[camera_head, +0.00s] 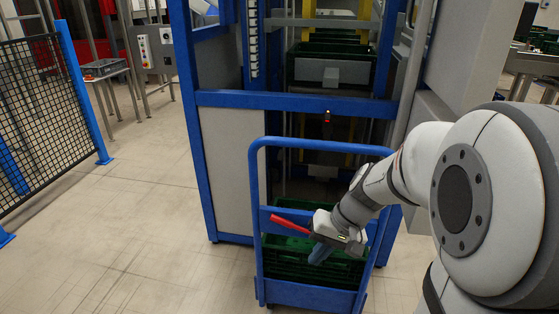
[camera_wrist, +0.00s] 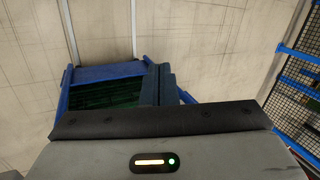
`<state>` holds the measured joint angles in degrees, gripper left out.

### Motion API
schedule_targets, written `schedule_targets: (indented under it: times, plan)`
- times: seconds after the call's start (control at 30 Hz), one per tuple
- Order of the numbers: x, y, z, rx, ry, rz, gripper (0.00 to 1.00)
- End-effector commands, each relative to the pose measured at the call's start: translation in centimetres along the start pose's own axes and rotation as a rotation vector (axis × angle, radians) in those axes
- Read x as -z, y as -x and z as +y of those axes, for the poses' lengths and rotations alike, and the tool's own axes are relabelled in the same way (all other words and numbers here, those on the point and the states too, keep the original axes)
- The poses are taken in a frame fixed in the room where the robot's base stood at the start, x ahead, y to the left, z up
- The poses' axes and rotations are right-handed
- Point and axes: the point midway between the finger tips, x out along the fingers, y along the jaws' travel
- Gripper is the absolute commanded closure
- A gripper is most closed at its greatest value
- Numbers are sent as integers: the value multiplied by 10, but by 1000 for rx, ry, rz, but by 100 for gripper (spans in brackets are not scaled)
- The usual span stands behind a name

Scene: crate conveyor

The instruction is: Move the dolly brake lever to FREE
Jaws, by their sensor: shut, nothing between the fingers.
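A blue dolly (camera_head: 256,229) stands in the middle of the head view, in front of a blue-framed machine. A red lever (camera_head: 290,223) sticks out to the left at the dolly's crossbar, just left of my gripper (camera_head: 318,256). My gripper is shut and empty, pointing down by the crossbar. Whether it touches the lever cannot be told. In the wrist view my gripper's fingers (camera_wrist: 157,86) are together over the blue dolly frame (camera_wrist: 103,71). The lever does not show there. No FREE marking is readable.
A green crate (camera_head: 290,262) sits on the dolly. The blue-framed machine (camera_head: 290,100) stands behind it, with a dark green crate (camera_head: 345,52) inside. A black mesh fence (camera_head: 40,120) is at the left. The floor between fence and dolly is clear.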

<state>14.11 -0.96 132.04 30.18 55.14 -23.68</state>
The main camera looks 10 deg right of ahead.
Motion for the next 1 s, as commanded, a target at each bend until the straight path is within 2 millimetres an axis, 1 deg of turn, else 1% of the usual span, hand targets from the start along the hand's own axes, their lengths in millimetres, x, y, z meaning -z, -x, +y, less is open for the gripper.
schedule_targets:
  times: [0.03, 0.1, 0.2, 0.3, 0.43, 0.57, 0.67, 0.77, 1.0]
  plan:
    - [22, 27, -4, 71, -42, 16, 100]
    - [50, 43, -1, 169, -78, 58, 100]
    - [87, 64, 9, 281, -119, 134, 100]
    - [114, 79, 22, 358, -147, 205, 100]
    - [134, 88, 35, 409, -166, 268, 100]
    - [142, 85, 37, 425, -170, 288, 100]
    - [145, 72, 32, 427, -168, 287, 100]
    - [150, 56, 25, 426, -167, 284, 100]
    - [166, 10, 4, 425, -167, 283, 100]
